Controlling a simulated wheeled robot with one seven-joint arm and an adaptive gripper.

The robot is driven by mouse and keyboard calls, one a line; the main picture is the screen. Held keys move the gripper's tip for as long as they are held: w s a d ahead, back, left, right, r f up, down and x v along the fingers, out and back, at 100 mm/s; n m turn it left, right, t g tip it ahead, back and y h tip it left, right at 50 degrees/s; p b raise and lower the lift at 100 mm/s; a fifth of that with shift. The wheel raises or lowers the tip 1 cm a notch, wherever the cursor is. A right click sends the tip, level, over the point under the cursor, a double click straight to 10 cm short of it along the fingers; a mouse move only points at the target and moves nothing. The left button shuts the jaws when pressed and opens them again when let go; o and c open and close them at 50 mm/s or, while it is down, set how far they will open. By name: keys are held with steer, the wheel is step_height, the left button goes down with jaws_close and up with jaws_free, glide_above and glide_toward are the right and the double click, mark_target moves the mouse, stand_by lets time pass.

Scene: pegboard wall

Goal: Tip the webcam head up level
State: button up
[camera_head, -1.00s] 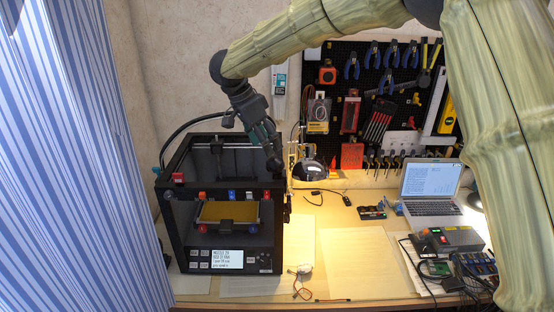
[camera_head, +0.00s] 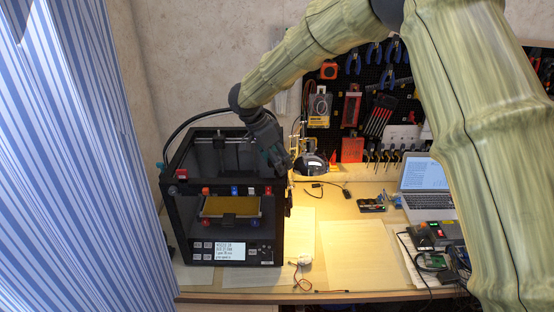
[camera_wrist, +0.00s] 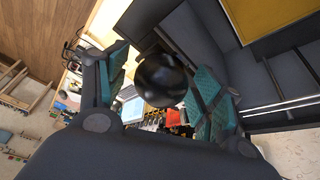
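The webcam head seems to be the dark, glossy, rounded thing (camera_wrist: 162,80) in the wrist view, between and beyond my fingers. Its tilt cannot be told. My gripper (camera_wrist: 162,88) is open, with teal ribbed pads on either side of it; touch cannot be made out. In the head view my gripper (camera_head: 284,165) hangs at the upper front right corner of the black 3D printer (camera_head: 173,215). A small dark part (camera_head: 288,202) on the printer's right front post, just below my gripper, may be the webcam or its mount; it is too small to tell.
A metal lamp shade (camera_head: 311,164) stands right behind my gripper. A laptop (camera_head: 428,201), a battery holder (camera_head: 371,205) and electronics lie at the right. Loose wires lie near the front edge. A striped curtain (camera_head: 70,150) hangs at left.

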steer(key=c, duration=1)
steer(key=shift+d+r+y, duration=0.15)
steer(key=shift+y, duration=0.45)
steer(key=shift+d+r+y+p, duration=0.1)
steer(key=shift+d+y+p, duration=0.1)
steer(key=shift+y+p, duration=0.4)
steer(key=shift+d+y+p, duration=0.2)
steer(key=shift+y+p, duration=0.05)
steer(key=shift+y, duration=0.65)
steer(key=shift+d+y+p, duration=0.3)
steer(key=shift+y+p, duration=0.05)
steer(key=shift+y, duration=0.85)
steer(key=shift+d+y, duration=0.1)
steer(key=shift+y, duration=0.2)
steer(key=o, duration=1)
steer(key=shift+o, duration=0.2)
